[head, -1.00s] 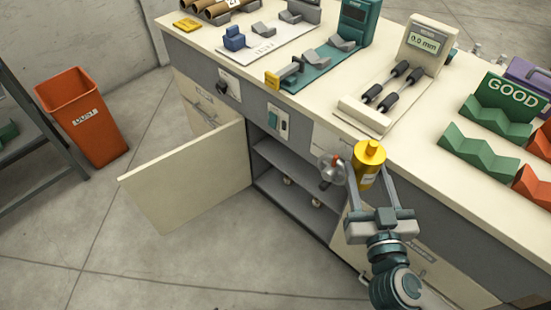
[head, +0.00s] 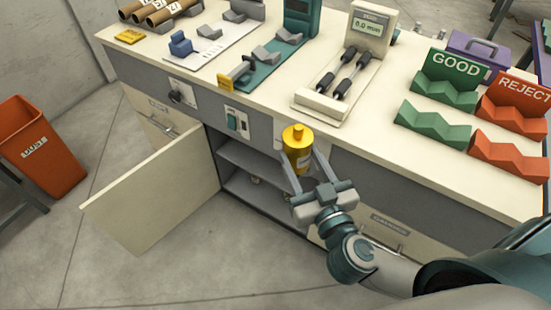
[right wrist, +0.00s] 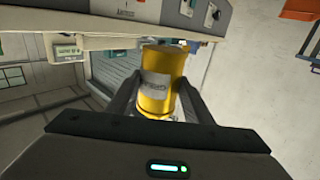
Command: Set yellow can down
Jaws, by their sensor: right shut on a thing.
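The yellow can (head: 297,150) has a narrower yellow top and a pale label. My right gripper (head: 301,172) is shut on it, one finger on each side, and holds it close to upright in front of the bench's front face. In the right wrist view the can (right wrist: 157,85) sits between both dark fingers (right wrist: 158,97), its label towards the camera. The can is in the air near the open cupboard (head: 245,165) under the bench top, and I cannot tell its exact distance from the bench. My left gripper is not in view.
The cupboard door (head: 155,190) stands open to the left. On the bench top (head: 375,125) are a roller gauge (head: 340,80), green GOOD racks (head: 435,120) and red REJECT racks (head: 507,155). An orange bin (head: 45,150) stands on the floor at left.

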